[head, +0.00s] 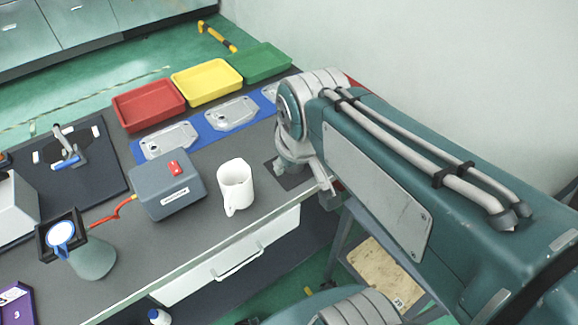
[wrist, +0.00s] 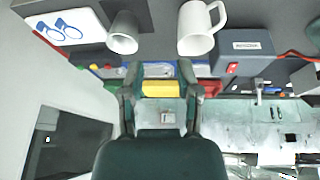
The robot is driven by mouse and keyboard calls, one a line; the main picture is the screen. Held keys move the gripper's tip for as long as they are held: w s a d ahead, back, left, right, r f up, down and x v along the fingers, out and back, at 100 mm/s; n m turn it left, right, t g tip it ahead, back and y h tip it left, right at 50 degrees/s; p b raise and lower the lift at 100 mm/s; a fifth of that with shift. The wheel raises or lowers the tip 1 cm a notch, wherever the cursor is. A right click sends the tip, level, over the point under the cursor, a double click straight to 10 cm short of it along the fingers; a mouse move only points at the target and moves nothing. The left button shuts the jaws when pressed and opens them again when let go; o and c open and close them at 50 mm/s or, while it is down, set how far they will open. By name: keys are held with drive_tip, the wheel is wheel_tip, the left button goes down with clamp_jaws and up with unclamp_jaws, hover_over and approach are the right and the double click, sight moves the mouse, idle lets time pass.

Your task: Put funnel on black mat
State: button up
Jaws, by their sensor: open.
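A grey tapered cup shape, which I take for the funnel (wrist: 122,35), stands in the wrist view with its wide rim facing the camera. It appears to be on a small dark mat (wrist: 143,14). In the head view this black mat (head: 296,181) lies near the bench's right end, partly behind my arm; the funnel is hard to make out there. My gripper (wrist: 160,70) is open, with nothing between its fingers. It looks apart from the funnel, which lies beyond the left finger in the wrist view.
A white mug (head: 236,185) stands left of the mat, beside a grey box (head: 168,192) with a red switch. Red (head: 149,106), yellow (head: 207,82) and green (head: 261,62) trays line the back, behind a blue strip with castings. A larger black board (head: 100,185) with a clamp is left.

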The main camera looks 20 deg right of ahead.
drive_tip(key=shift+m+t, duration=0.6)
drive_tip(key=shift+m, duration=0.1)
drive_tip(key=shift+s+a+f, duration=0.1)
drive_tip(key=shift+s+a, duration=0.15)
drive_tip(key=shift+s, duration=0.85)
drive_tip(key=shift+s+a+f, duration=0.1)
drive_tip(key=shift+s+a, duration=0.15)
drive_tip(key=shift+s, duration=0.85)
